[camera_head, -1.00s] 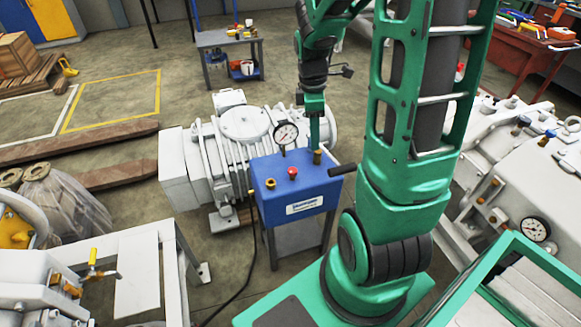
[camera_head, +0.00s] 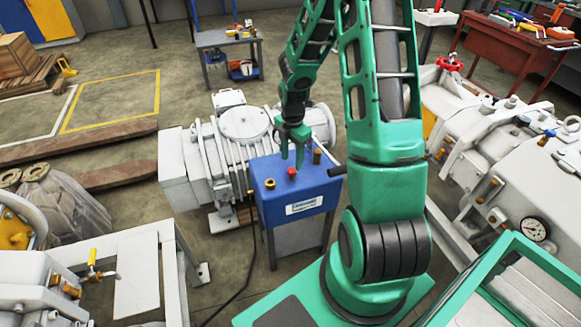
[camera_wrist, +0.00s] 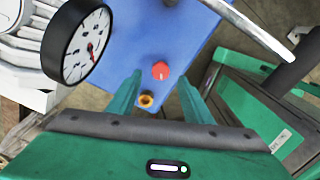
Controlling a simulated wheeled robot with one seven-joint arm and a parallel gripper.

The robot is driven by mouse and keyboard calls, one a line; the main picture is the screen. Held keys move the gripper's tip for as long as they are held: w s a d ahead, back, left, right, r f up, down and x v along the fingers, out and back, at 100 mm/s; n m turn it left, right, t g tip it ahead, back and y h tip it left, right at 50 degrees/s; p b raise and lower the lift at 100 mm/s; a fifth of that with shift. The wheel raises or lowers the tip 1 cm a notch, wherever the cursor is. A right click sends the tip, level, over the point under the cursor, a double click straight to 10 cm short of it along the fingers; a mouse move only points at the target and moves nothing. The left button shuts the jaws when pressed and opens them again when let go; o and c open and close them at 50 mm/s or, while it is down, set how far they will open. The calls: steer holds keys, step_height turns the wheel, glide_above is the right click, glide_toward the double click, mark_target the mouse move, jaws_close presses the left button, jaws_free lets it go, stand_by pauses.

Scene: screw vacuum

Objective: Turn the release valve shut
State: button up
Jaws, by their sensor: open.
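The frames do not label which one is the release valve. My gripper (camera_head: 292,158) is open and points down just above and behind the red knob. In the wrist view the red knob (camera_wrist: 160,70) shows between the open fingers (camera_wrist: 158,88), with nothing gripped. The front brass fitting (camera_wrist: 146,100) lies below it, also between the fingers.
A light metal bar (camera_wrist: 250,25) crosses the wrist view's top right. A white pump (camera_head: 243,125) stands behind the box. A black handle (camera_head: 337,171) juts out right.

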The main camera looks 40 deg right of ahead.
mark_target(292, 170)
steer(key=shift+f, duration=2.2)
steer(key=c, duration=1.1)
